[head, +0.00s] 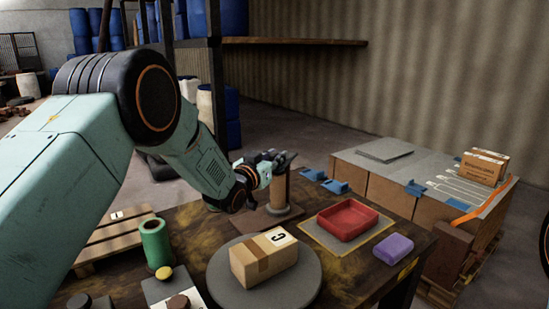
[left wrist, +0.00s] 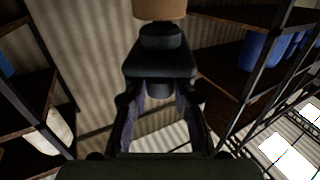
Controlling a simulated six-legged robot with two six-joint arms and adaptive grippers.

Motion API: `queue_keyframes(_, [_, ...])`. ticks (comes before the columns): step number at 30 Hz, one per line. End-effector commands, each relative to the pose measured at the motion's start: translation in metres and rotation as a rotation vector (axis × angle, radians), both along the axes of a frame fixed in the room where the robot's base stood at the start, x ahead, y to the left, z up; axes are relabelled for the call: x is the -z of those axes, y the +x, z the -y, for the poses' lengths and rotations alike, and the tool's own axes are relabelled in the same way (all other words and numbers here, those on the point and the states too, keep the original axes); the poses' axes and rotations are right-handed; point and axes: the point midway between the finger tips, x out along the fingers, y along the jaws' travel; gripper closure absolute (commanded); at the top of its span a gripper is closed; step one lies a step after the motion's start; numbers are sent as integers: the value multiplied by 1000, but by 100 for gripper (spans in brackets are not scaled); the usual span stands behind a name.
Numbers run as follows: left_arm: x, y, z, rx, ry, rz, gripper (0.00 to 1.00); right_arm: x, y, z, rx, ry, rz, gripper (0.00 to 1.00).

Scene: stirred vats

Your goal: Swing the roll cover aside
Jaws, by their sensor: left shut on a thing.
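A tan upright roll (head: 279,190) stands on a flat brown wooden base (head: 258,217) on the dark work table. My left gripper (head: 272,164) is at the top of this roll, reaching in from the left. It is shut on a dark part there, which I take to be the roll cover; its outline blends with the fingers in the head view. In the left wrist view, my left gripper (left wrist: 158,92) has its fingers around dark parts, and a tan round piece (left wrist: 160,9) shows beyond them. The exact grasp is hard to make out. My right gripper is not in view.
A green roll (head: 155,242) stands at the left of the table (head: 200,238). A cardboard box (head: 264,258) sits on a grey round plate (head: 225,286). A red tray (head: 347,219) and a purple block (head: 393,248) lie to the right. Crates with a carton (head: 482,167) stand behind.

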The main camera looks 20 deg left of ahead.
Motion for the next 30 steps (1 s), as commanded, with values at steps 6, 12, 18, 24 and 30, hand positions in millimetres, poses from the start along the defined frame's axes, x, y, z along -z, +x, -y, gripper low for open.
queue_keyframes(6, [0, 0, 0, 1, 0, -1, 100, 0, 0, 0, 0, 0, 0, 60])
queue_keyframes(12, [0, 0, 0, 1, 1, -1, 100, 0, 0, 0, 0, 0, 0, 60])
queue_keyframes(18, [0, 0, 0, 1, 0, -1, 100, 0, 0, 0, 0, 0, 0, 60])
queue_keyframes(24, [1, 0, -2, 18, 0, -2, 100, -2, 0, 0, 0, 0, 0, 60])
queue_keyframes(30, [2, 1, -9, 84, 1, -4, 100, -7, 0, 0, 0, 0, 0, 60])
